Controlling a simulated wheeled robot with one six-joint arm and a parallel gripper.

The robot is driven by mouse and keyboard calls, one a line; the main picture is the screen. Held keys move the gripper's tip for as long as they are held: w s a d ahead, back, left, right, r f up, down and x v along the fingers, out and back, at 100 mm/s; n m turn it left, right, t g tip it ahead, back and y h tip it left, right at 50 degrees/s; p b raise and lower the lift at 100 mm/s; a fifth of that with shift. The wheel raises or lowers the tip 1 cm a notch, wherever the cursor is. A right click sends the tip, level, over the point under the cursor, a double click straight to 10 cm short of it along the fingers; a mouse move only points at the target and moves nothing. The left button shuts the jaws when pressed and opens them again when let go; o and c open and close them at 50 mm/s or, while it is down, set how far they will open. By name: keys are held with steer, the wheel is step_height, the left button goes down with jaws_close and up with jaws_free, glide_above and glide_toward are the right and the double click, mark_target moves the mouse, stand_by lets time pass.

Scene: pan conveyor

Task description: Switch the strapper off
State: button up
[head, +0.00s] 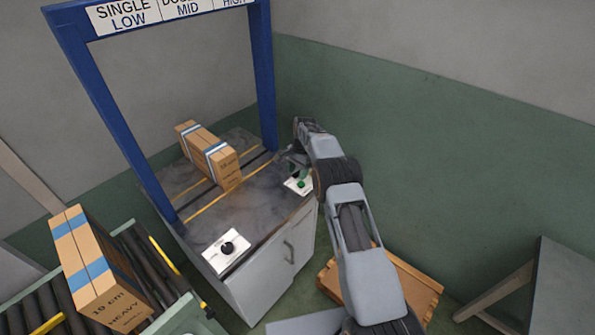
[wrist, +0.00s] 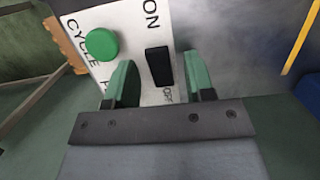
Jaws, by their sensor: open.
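The strapper (head: 235,200) is a grey cabinet with a dark top and a blue arch. Its white control plate (head: 291,187) sits at the right corner of the top; the wrist view shows the plate (wrist: 134,28) close up. On it are a black rocker switch (wrist: 158,66), with ON above and OFF below, and a round green CYCLE button (wrist: 101,44). I cannot tell which way the rocker is tipped. My gripper (wrist: 160,82) is open and empty, its two green fingertips on either side of the rocker's lower end. Contact cannot be made out.
A strapped carton (head: 222,165) stands on the strapper top under the arch. A white plate with a black knob (head: 227,247) sits at the front corner. A blue-taped carton (head: 92,280) is on the roller conveyor at left. A wooden pallet (head: 410,283) lies below my arm.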

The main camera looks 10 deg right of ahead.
step_height(320, 180, up, 13)
steer(key=w+d+p, duration=0.1)
steer(key=d+p, duration=0.1)
steer(key=p, duration=0.4)
steer(key=shift+w+r+p, duration=0.2)
steer(key=shift+w+p, duration=0.1)
steer(key=shift+w, duration=0.05)
steer(key=shift+d, duration=0.1)
stand_by(0.4)
